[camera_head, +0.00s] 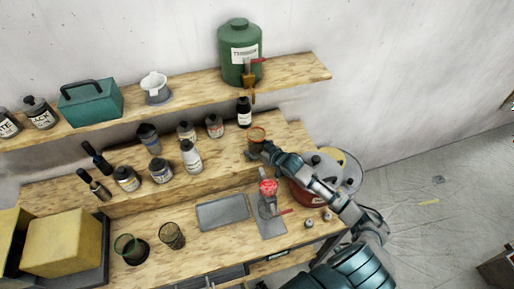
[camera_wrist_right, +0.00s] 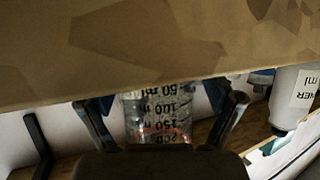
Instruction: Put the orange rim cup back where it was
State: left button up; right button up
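The orange rim cup (camera_head: 257,134) is at the right end of the raised wooden step on the bench, upright, at the tip of my right arm. In the right wrist view, which looks upside down, the clear cup with black ml marks (camera_wrist_right: 157,112) is between the two fingers, its base by the wooden surface. My right gripper (camera_head: 262,151) reaches it from the front right. Its fingers (camera_wrist_right: 160,118) stand wide on both sides of the cup, with what look like narrow gaps. My left gripper is out of view.
Several bottles, including a white one (camera_head: 191,157) and a dark one (camera_head: 244,112), stand left of the cup. The upper shelf (camera_head: 190,88) carries a green canister (camera_head: 239,50). Below are a grey tray (camera_head: 222,212), two dark glasses and a red-topped device (camera_head: 268,188). A red pot (camera_head: 305,194) is at right.

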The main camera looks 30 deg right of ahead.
aim_at(259, 151)
jog(key=shift+a+r, duration=0.15)
jog(key=shift+a, duration=0.3)
jog(key=shift+s+a+r, duration=0.1)
jog(key=shift+s+r, duration=0.05)
jog(key=shift+s, duration=0.05)
jog(key=v, duration=0.4)
jog(key=shift+s, duration=0.3)
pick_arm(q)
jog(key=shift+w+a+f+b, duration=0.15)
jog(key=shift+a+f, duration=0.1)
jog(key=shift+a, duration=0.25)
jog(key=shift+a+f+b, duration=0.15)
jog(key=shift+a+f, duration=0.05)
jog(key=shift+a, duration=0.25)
pick_arm(e)
jog(key=v, duration=0.7)
jog(key=shift+d, duration=0.25)
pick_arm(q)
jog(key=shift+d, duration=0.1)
pick_arm(e)
jog(key=shift+d, duration=0.1)
